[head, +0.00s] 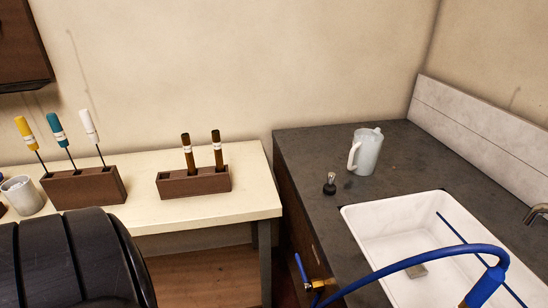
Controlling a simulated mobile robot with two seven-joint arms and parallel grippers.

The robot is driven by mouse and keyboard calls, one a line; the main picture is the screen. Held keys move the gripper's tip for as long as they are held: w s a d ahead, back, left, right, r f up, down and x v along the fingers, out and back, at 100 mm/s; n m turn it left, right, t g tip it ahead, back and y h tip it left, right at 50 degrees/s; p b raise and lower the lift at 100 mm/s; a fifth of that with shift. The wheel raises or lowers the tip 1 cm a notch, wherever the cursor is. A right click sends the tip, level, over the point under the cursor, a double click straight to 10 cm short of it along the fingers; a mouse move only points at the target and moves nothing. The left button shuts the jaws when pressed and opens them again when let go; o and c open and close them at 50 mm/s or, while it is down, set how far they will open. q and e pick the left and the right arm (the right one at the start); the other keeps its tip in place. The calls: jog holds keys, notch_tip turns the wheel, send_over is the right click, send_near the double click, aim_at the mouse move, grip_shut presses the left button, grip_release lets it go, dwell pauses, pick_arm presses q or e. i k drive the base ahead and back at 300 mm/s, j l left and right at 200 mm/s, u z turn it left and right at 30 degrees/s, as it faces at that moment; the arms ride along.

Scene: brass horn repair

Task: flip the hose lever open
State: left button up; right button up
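A small blue lever (301,268) stands up, slightly tilted, at the front edge of the dark counter, at the bottom of the head view. It sits beside a brass fitting (319,285). A blue hose (430,257) leaves the fitting and arches over to the right into the sink. The lower part of the fitting is cut off or hidden by the picture's edge. Neither of my grippers shows in the head view. A black ribbed part of mine fills the bottom left corner, well left of the lever.
A white sink (385,235) holds a small greyish block (416,271). A white pitcher (366,152) and a small dark stopper-like object (329,184) stand on the counter (310,150). On the cream table (240,207) are wooden racks with brushes (85,187) and brown tools (194,181), plus a mug (22,196).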

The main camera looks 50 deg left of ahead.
aim_at(307, 285)
jog(key=i+j+u, duration=0.1)
jog(key=j+u, duration=0.2)
jog(key=u, duration=0.15)
jog(key=i+j+u, duration=0.1)
jog(key=j+u, duration=0.2)
jog(key=u, duration=0.2)
